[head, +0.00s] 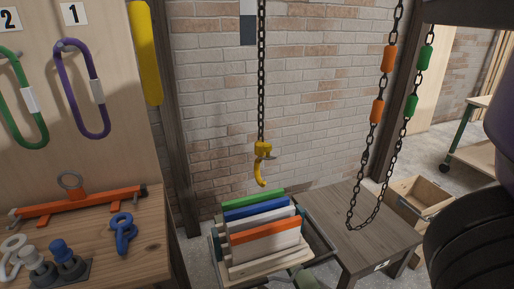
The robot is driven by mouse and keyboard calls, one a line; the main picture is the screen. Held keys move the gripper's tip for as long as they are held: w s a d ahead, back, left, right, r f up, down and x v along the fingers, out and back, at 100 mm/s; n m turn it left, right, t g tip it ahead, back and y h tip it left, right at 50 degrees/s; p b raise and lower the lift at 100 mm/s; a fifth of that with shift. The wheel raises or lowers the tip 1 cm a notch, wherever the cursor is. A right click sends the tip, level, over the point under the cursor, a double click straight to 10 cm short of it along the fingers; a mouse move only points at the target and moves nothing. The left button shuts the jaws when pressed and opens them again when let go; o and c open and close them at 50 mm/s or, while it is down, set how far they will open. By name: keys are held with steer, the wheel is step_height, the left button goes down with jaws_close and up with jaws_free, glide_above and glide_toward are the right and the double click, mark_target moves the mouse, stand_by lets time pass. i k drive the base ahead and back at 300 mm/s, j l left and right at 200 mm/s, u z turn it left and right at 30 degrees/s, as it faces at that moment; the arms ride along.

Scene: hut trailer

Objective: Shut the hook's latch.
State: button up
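A yellow hook (261,176) hangs on a dark vertical chain (262,80) in front of the brick wall, near the middle of the head view. Its curved tip points down, just above the rack of boards. A small greyish piece, which looks like the latch (271,157), sticks out to the right near the hook's top. It is too small to tell exactly how it sits against the hook's mouth. The hook carries no load that I can see. My gripper is not in view; only dark parts of my own arm show at the right edge.
A rack of coloured boards (265,232) stands below the hook. A wooden table (370,235) with a looped chain (362,226) hanging over it is to the right. A wooden bench (140,240) with an orange bar (85,204), blue shackle (123,232) and hung slings is at left.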

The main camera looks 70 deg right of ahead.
mark_target(268, 148)
steer(key=z, duration=1.35)
